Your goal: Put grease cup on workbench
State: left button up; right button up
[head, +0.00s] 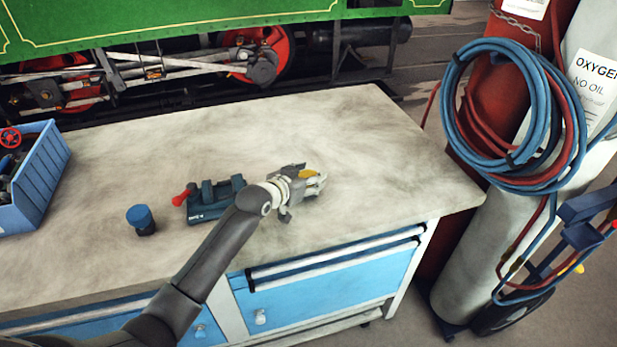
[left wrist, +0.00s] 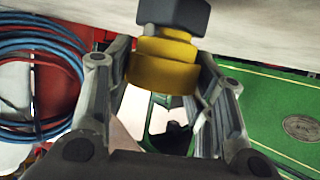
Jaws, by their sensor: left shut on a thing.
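The grease cup is a yellow, brass-coloured stepped piece with a dark angular end. In the left wrist view the grease cup (left wrist: 165,62) sits between the two fingers of my left gripper (left wrist: 165,95), which is shut on it. Its dark end points toward the pale bench surface; I cannot tell if they touch. In the head view my left gripper (head: 314,183) is over the right half of the workbench (head: 385,140), and only a bit of the grease cup (head: 308,174) shows, the rest hidden by fingers. My right gripper is not in view.
A dark blue tool with a red handle (head: 210,199) and a blue-capped pot (head: 141,219) stand left of the gripper. A blue bin (head: 38,180) is at the far left. Gas cylinders with coiled hoses (head: 515,115) stand off the right edge. The bench's right and back are clear.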

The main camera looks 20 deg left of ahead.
pick_arm(q)
jog(key=shift+f, duration=0.25)
jog(key=shift+f, duration=0.1)
jog(key=o, duration=1.3)
jog(key=shift+f, duration=0.15)
jog(key=shift+r, duration=0.2)
jog(key=v, duration=1.2)
jog(key=shift+s+f, duration=0.1)
